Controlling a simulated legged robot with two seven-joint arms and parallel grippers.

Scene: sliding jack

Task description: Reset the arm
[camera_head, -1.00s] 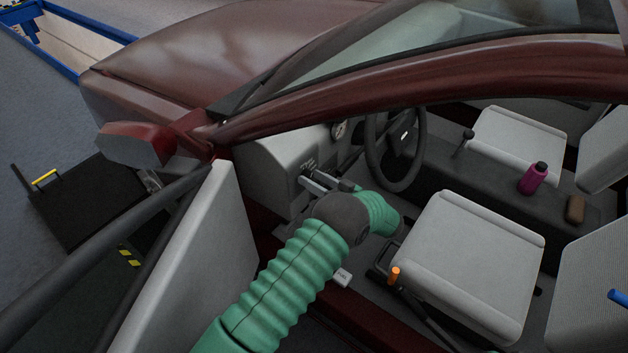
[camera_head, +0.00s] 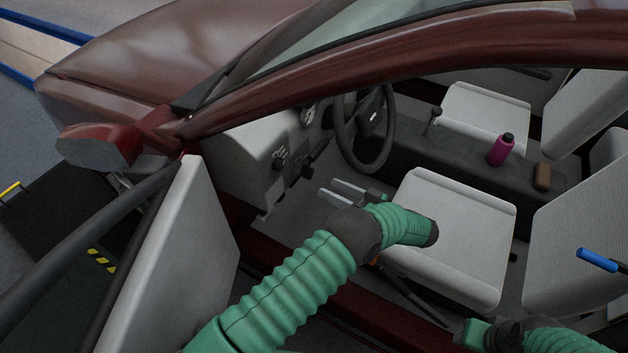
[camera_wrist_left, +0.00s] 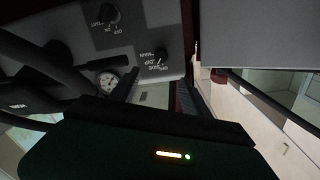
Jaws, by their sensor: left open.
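My left arm (camera_head: 290,285), in green sleeving, comes in from the lower left of the head view. It reaches over the door sill into the car. My left gripper (camera_head: 328,187) is open and empty, its two pale fingers apart in the air in front of the dashboard (camera_head: 232,158), left of the driver's seat (camera_head: 455,235). In the left wrist view the gripper's dark fingers (camera_wrist_left: 160,82) stand apart with nothing between them. A dashboard knob (camera_wrist_left: 155,57) is just beyond them.
The open door (camera_head: 180,255) stands left of my arm, and the red door frame (camera_head: 400,85) arches above. The steering wheel (camera_head: 368,130) is beyond the gripper.

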